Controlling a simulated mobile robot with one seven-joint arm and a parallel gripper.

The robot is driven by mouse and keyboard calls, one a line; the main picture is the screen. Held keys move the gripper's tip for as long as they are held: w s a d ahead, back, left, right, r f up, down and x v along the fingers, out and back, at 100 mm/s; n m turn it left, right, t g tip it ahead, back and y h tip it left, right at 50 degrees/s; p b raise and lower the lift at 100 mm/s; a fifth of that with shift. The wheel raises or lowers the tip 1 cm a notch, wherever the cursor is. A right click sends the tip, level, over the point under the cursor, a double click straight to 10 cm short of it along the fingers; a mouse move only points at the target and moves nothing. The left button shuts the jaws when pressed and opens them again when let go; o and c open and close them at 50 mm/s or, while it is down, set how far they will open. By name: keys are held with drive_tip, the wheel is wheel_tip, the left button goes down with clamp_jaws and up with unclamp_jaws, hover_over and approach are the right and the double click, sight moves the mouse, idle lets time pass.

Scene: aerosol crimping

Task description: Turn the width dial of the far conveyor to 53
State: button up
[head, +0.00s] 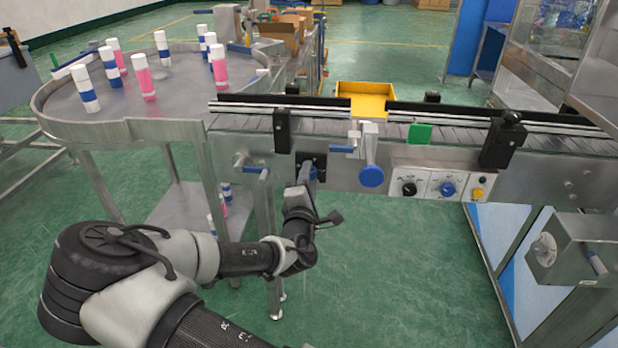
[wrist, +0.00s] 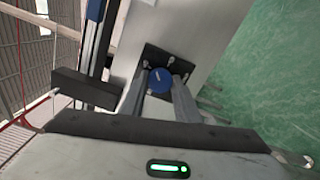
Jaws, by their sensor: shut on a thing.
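The far conveyor (head: 240,150) runs across the head view. A blue dial (wrist: 160,82) sits in front of a black plate (wrist: 153,60) in the wrist view. My gripper (wrist: 164,74) has its two fingers on either side of this dial and is shut on it. A short light mark shows on the dial's face, but no number is readable. In the head view my gripper (head: 309,171) reaches the conveyor's front side at the black plate (head: 320,160); the dial is hidden there.
Right of my gripper are a large blue knob (head: 371,176) on a bracket and a control panel (head: 428,184) with black and blue knobs. A round table (head: 120,115) with several bottles stands at left. A grey box (head: 585,250) juts in at right.

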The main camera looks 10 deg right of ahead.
drive_tip(key=shift+m+b, duration=0.95)
drive_tip(key=shift+m, duration=3.95)
drive_tip(key=o, duration=1)
drive_tip(key=shift+o, duration=0.2)
drive_tip(key=shift+s, duration=0.1)
drive_tip(key=p+v, duration=0.6)
drive_tip(key=v, duration=1.1)
drive_tip(key=shift+s, duration=0.1)
